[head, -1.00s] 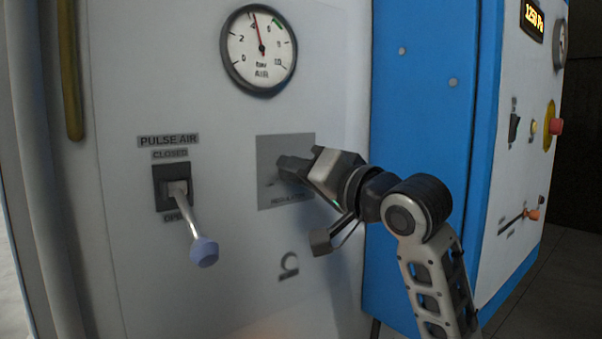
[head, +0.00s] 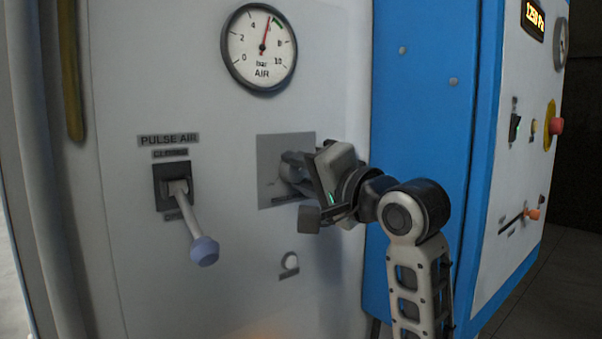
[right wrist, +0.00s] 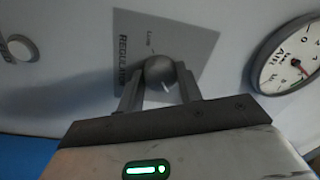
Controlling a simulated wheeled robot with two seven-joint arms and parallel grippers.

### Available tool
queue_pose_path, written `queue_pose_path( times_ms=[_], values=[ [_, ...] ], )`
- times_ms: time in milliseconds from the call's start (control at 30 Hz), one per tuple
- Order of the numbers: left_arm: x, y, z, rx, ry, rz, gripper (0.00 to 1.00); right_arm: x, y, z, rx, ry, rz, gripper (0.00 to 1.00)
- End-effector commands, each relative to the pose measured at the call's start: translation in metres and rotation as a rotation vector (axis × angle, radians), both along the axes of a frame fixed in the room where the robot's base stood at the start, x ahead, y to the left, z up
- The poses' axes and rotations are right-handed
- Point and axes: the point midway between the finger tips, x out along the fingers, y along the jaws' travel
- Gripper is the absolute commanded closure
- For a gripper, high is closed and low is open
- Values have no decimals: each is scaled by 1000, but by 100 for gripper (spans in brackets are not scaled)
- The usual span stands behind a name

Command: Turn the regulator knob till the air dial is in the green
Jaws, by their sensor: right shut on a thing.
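The regulator knob (right wrist: 160,71) is a round grey knob on a grey plate in the right wrist view. My right gripper (right wrist: 160,88) is shut on it, one finger on each side. In the head view my right gripper (head: 290,170) reaches the plate (head: 270,148) from the right and hides most of the knob. The air dial (head: 240,65) is a white round gauge above the plate. Its red needle points up and slightly right, between 4 and 6, just short of the green arc. The dial also shows in the right wrist view (right wrist: 283,72). My left gripper is out of view.
A pulse air lever (head: 192,222) with a blue-grey end sticks out left of the plate. A small round white fitting (head: 290,261) sits below the plate. A blue cabinet edge (head: 420,100) and a side panel with a red button (head: 556,126) stand to the right.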

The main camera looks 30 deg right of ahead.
Motion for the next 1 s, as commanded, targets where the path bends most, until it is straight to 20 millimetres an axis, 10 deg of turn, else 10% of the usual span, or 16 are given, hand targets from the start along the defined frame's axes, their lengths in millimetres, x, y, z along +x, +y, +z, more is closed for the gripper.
queue_pose_path(
  times_ms=[233, 267, 333, 733, 1000],
  values=[
    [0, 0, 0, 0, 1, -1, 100, 0, -1, 1, -1, -2, -2, 87],
    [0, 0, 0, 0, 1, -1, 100, 0, -1, 1, -1, -2, -2, 56],
    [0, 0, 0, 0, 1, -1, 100, 0, -1, 1, -2, -2, -1, 43],
    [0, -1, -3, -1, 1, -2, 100, -10, -1, 0, -4, -4, -2, 43],
    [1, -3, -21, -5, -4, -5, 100, -66, -7, -10, -7, -14, -4, 43]
  ],
)
